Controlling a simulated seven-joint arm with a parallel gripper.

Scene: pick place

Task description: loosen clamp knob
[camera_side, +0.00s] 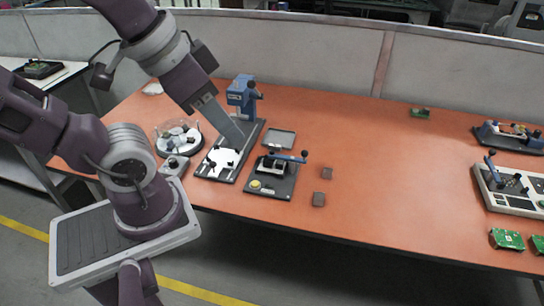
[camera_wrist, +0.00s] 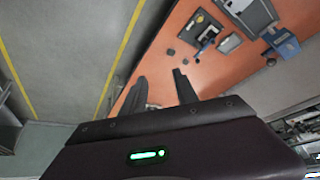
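A small clamp fixture on a dark base plate (camera_side: 273,187) stands on the orange table, with a blue lever (camera_side: 287,157) ending in a black knob (camera_side: 304,154). Behind it a blue press-like unit (camera_side: 241,95) on a long dark base also carries a black knob (camera_side: 252,86). I cannot tell which knob is the clamp knob. The clamp fixture shows small in the wrist view (camera_wrist: 205,32), beyond my fingers. My gripper (camera_wrist: 158,84) is open and empty, its two dark fingers apart.
A round tray (camera_side: 179,137) of parts is left of the long base. Green boards (camera_side: 507,239) and other fixtures (camera_side: 512,187) are at the right. The table's middle right is clear.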

